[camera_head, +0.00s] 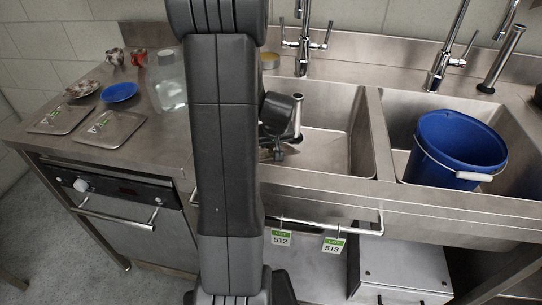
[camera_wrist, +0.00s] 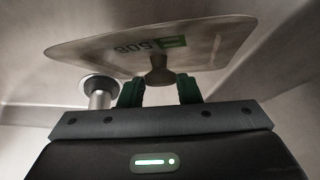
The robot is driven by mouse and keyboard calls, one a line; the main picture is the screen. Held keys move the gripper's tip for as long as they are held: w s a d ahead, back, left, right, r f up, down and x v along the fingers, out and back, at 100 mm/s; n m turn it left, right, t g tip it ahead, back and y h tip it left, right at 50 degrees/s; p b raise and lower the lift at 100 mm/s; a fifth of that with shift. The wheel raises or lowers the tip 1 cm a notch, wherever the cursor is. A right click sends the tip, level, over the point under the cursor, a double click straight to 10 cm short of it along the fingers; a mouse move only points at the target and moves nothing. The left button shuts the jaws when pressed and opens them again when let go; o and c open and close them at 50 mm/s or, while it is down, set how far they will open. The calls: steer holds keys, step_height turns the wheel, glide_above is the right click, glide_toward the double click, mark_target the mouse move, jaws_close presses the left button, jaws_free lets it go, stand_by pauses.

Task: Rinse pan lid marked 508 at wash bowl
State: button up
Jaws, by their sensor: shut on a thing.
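The pan lid marked 508 (camera_wrist: 90,52) is a flat, rounded rectangular steel plate with a green label. In the wrist view it lies just beyond my gripper (camera_wrist: 160,90), whose green fingers are shut on the lid's central knob (camera_wrist: 159,72). In the head view my gripper (camera_head: 280,135) is over or inside the left sink bowl (camera_head: 335,105), partly hidden by my arm. The lid is largely hidden there. No running water can be made out.
A mixer tap (camera_head: 303,42) stands behind the left bowl. A steel standpipe (camera_wrist: 99,95) rises close to the lid. A blue bucket (camera_head: 460,145) sits in the right bowl. The left counter holds flat steel lids (camera_head: 58,119), a blue dish (camera_head: 120,91) and a clear jug (camera_head: 170,85).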

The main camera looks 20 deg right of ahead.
stand_by(0.4)
step_height(320, 180, up, 27)
steer(key=p, duration=1.8)
stand_by(0.7)
stand_by(2.0)
step_height(320, 180, up, 4)
steer(key=p, duration=0.2)
steer(key=shift+p, duration=0.35)
steer(key=shift+f, duration=0.1)
stand_by(0.4)
